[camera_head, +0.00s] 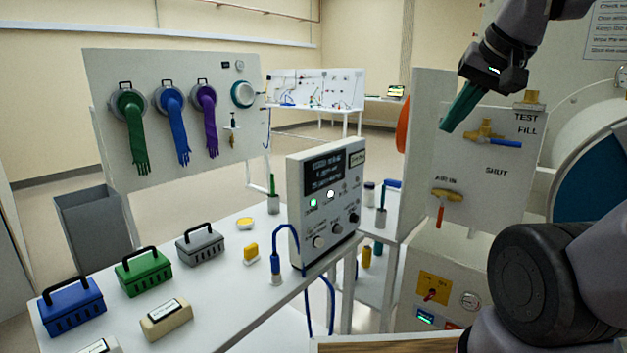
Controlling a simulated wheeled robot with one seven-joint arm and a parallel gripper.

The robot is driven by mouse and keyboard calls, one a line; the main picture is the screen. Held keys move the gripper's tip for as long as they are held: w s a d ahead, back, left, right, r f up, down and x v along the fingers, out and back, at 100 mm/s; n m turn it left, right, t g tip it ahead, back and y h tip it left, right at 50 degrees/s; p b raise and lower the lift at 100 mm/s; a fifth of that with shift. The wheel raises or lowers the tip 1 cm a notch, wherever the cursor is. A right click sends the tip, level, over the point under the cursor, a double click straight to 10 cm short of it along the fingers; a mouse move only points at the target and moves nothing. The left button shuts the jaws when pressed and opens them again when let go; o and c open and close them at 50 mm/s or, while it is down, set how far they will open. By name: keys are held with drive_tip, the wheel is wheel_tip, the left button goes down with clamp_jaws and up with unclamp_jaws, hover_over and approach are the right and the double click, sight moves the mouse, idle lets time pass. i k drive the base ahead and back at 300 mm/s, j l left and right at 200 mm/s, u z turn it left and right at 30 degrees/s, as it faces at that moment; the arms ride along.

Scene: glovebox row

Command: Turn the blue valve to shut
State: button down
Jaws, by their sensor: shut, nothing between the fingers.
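The blue valve (506,142) is on the upright panel at the right, below the lettering TEST and FILL. Its blue lever lies nearly level and points right from a brass body. The word SHUT is printed below the lever. My gripper (447,128) reaches down from the upper right with teal fingers closed together and empty. In the picture its fingertips are just left of the brass body. I cannot tell the gap in depth between them.
A second valve with an orange handle (440,216) hangs below, by AIR IN. A control box (325,197) stands on a white table (225,300) with blue, green and grey cases. A glove panel (100,70) stands behind. An orange disc (403,124) is left of the valve panel.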

sight(481, 139)
drive_tip(key=u, duration=0.35)
drive_tip(key=z, duration=1.1)
